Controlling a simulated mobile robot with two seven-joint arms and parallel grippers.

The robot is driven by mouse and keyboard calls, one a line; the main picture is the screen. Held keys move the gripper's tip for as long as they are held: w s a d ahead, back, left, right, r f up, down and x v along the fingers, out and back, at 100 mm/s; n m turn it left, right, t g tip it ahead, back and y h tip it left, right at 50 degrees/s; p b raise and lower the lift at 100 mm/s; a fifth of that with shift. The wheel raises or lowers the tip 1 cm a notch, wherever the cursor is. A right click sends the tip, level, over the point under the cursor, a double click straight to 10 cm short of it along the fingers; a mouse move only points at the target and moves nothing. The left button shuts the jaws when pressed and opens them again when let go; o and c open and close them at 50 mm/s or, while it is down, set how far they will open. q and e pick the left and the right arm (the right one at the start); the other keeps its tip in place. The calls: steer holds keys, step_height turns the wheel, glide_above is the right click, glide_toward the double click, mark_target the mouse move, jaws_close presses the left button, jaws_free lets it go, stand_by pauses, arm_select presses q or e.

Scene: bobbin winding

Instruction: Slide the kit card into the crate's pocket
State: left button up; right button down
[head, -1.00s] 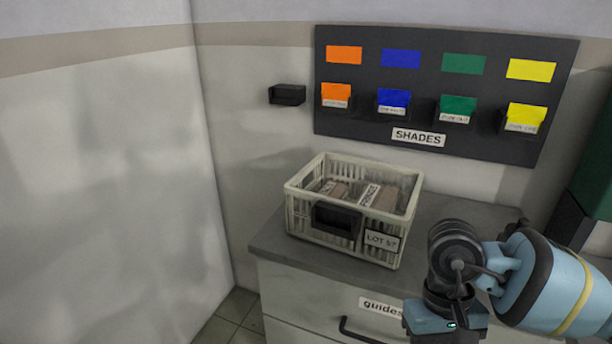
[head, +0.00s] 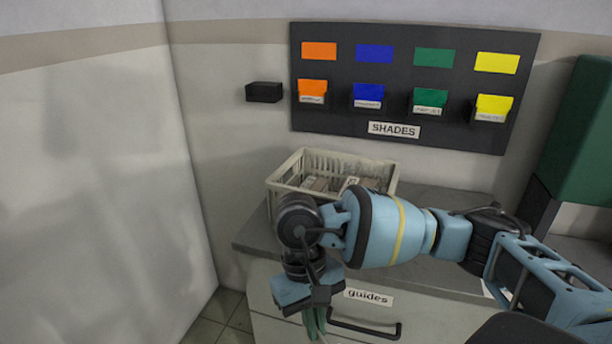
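The cream crate (head: 345,163) stands on the grey counter, with brown packs inside. My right arm covers its front, so the dark pocket there is hidden. My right gripper (head: 314,324) hangs pointing down in front of the drawer, left of the "guides" label. Thin green pieces show at its tip; I cannot tell whether they are fingers or a held card. Orange (head: 312,88), blue (head: 368,94), green (head: 430,99) and yellow (head: 493,106) cards sit in holders on the SHADES board. Which one is the kit card is not clear. My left gripper is out of view.
The dark SHADES board (head: 340,121) hangs on the back wall, with a small black holder (head: 264,92) to its left. The grey counter (head: 425,194) is bare right of the crate. A drawer handle (head: 365,329) sticks out below. A green block (head: 585,130) stands at right.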

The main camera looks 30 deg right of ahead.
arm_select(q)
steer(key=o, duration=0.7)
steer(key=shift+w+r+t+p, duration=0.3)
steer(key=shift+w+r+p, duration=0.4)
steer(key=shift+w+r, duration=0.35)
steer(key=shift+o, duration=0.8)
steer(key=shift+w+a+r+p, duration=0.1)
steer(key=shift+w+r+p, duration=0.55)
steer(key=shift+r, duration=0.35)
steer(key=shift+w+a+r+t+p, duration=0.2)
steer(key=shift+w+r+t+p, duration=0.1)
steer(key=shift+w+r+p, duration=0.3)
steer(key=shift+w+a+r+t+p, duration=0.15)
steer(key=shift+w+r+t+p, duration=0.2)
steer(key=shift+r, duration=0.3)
arm_select(e)
steer(key=w+d+r+m+t, duration=0.2)
steer(key=w+d+r+m, duration=0.2)
steer(key=w+r+m, duration=0.2)
steer(key=w+d+r+m+t+y, duration=0.1)
steer(key=w+d+r+m, duration=0.4)
steer(key=r+m, duration=0.6)
steer(key=w+d+r+m+t, duration=0.3)
steer(key=w+d+r+m, duration=0.1)
steer(key=w+r+m, duration=0.3)
steer(key=r+m, duration=0.2)
steer(key=m, duration=0.2)
steer(key=shift+w+d+y, duration=0.25)
steer(key=shift+y, duration=0.15)
